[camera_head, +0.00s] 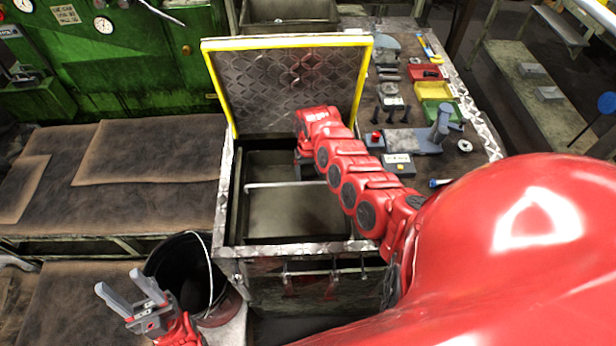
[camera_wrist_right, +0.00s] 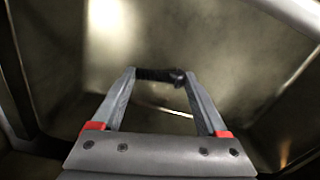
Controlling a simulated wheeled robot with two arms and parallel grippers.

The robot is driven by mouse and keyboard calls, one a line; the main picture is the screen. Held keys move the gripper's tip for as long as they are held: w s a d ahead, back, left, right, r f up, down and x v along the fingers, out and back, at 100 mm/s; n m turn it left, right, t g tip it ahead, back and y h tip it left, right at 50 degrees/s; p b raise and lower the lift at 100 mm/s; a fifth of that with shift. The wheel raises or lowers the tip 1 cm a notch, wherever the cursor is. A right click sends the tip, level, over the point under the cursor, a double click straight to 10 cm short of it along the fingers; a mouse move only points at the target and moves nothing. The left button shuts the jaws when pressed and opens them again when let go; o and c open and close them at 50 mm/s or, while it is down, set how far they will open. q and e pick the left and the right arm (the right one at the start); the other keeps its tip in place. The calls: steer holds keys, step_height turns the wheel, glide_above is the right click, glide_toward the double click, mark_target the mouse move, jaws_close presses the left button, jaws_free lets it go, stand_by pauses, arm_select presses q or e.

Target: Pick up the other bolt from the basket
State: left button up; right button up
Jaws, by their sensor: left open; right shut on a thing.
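My right arm reaches down into the open metal bin, the basket (camera_head: 290,215), and its fingers are hidden there in the head view. In the right wrist view my right gripper (camera_wrist_right: 160,78) is shut on a dark bolt (camera_wrist_right: 158,75), which lies crosswise between its two fingertips. The bin's metal inner walls surround the gripper in that view. My left gripper (camera_head: 128,292) is open and empty, at the lower left of the head view, in front of the black bucket. No other bolt shows inside the bin.
The bin's yellow-edged lid (camera_head: 285,85) stands open behind my right arm. A black bucket (camera_head: 168,268) with a wire handle stands left of the bin. A bench with tools, colored trays (camera_head: 432,90) and upright dark bolts (camera_head: 390,116) is on the right. A rod crosses the bin opening.

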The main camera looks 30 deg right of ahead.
steer(key=c, duration=0.4)
steer(key=shift+s+r, duration=0.1)
steer(key=shift+r, duration=0.05)
